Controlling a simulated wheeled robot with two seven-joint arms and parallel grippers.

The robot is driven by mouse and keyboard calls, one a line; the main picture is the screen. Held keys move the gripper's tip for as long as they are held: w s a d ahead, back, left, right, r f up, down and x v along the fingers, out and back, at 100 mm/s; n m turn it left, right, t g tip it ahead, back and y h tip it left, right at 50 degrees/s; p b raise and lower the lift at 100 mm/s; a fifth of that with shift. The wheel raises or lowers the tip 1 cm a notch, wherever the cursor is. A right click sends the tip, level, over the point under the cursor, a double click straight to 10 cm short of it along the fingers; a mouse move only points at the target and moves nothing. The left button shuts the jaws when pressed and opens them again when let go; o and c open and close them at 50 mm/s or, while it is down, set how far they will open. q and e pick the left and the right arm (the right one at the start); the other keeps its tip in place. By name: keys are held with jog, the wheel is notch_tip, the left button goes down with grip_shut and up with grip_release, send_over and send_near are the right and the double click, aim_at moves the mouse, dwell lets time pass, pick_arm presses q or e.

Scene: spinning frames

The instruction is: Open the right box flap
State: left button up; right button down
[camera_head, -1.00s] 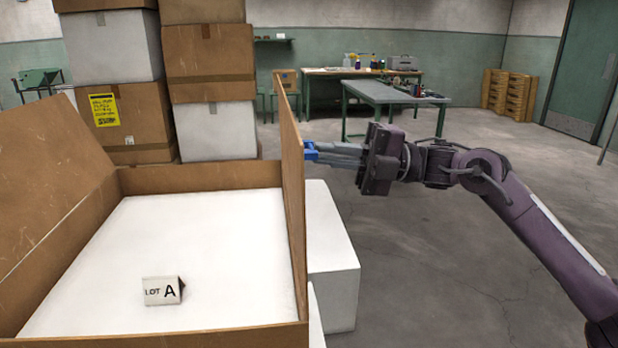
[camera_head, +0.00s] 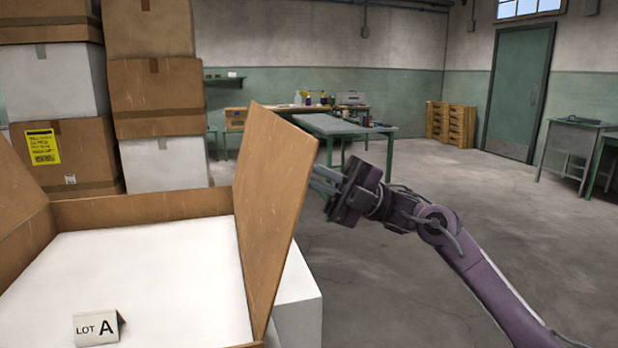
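The open cardboard box (camera_head: 145,205) stands at the lower left, with a white inside floor and a small white "LOT A" card (camera_head: 97,328) on it. Its right flap (camera_head: 272,205) stands up and leans outward to the right. My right gripper (camera_head: 322,180) is at the outer side of this flap, near its upper right edge. The left flap (camera_head: 22,215) leans outward at the left edge. My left gripper is not in view.
A white block (camera_head: 298,312) stands just right of the box, under the right flap. Stacked boxes (camera_head: 155,100) rise behind the box. A green table (camera_head: 340,125) stands farther back.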

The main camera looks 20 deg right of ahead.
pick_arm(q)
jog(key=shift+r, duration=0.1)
pick_arm(e)
jog(key=c, duration=1.6)
grip_release()
jog(key=shift+o, duration=0.2)
